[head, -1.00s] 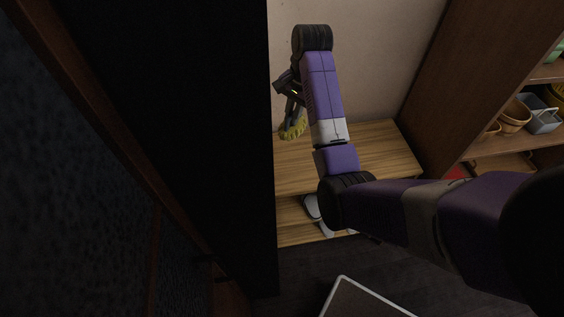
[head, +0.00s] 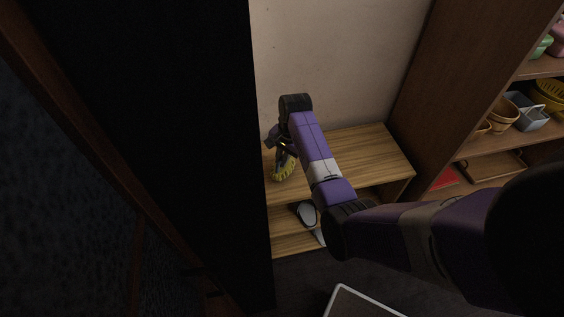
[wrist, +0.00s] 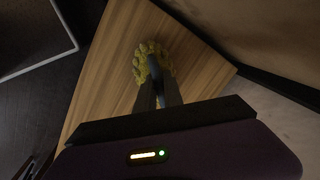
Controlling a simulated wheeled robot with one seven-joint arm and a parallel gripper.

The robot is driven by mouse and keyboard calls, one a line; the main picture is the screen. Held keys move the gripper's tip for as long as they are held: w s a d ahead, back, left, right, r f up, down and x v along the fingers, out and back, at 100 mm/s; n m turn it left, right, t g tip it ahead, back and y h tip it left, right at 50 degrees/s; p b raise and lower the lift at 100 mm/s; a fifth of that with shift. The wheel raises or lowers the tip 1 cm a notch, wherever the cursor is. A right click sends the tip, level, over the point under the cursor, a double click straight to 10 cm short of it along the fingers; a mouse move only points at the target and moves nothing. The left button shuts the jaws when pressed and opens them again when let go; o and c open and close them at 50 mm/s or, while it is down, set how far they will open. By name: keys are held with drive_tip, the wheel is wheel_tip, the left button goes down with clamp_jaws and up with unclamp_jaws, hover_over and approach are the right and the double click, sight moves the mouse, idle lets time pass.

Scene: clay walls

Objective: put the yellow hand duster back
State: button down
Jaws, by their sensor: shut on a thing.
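The yellow hand duster (head: 284,169) has a fluffy yellow head and hangs below my gripper (head: 279,148) in the head view. My gripper is shut on it. In the wrist view, the duster's yellow head (wrist: 152,60) shows beyond the dark fingers, over the wooden top of a low shelf unit (wrist: 110,70). The low wooden shelf unit (head: 350,153) also shows in the head view, with the duster at its left part. I cannot tell whether the duster touches the top. The gripped part of the duster is mostly hidden by the fingers.
A tall dark panel (head: 180,120) stands close on the left. A brown bookcase (head: 440,70) on the right holds baskets (head: 503,115) and a grey caddy (head: 526,112). Shoes (head: 306,213) sit on the lower shelf. A white-rimmed tray or mat (head: 360,305) lies on the floor. The unit's top is otherwise clear.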

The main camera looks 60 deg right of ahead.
sight(287, 169)
drive_tip(key=shift+f, duration=0.95)
drive_tip(key=shift+f, duration=0.1)
drive_tip(key=c, duration=1.5)
unclamp_jaws()
drive_tip(key=shift+o, duration=0.2)
wheel_tip(287, 169, up, 12)
drive_tip(key=s, duration=0.2)
